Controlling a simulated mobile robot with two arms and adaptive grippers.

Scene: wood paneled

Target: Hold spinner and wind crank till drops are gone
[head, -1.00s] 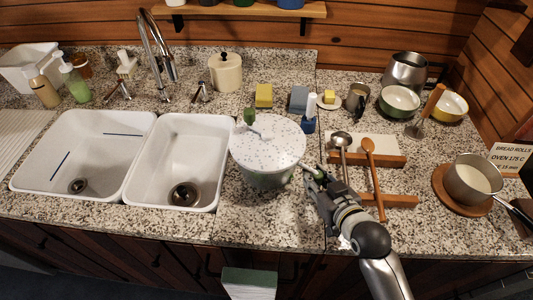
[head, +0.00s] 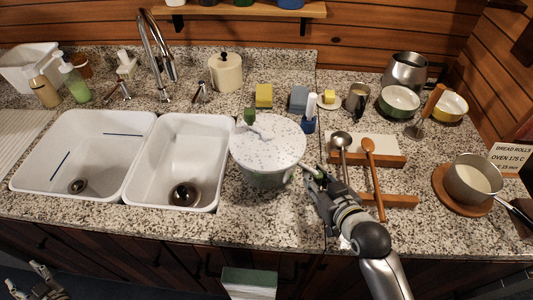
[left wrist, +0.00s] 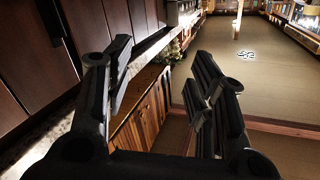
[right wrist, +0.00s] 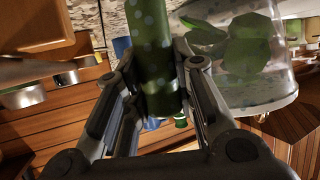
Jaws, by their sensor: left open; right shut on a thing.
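The salad spinner (head: 262,180) stands on the counter right of the sinks. Its white lid (head: 280,135) is covered with drops, and a crank with a green knob (head: 249,115) sits on top at the back left. Green leaves (right wrist: 250,45) show through its clear wall in the right wrist view. My right gripper (head: 318,180) is shut on the spinner's green side handle (right wrist: 150,50), which has pale drops on it. My left gripper (head: 38,280) is open and empty, low in front of the cabinets, far from the crank; its spread fingers show in the left wrist view (left wrist: 160,65).
Two white sink basins (head: 128,185) lie left of the spinner. A ladle (head: 341,142) and wooden spoon (head: 370,165) lie right of it, near my right arm. A saucepan (head: 472,180) stands at the right. Behind are a lidded pot (head: 226,75) and sponges (head: 264,95).

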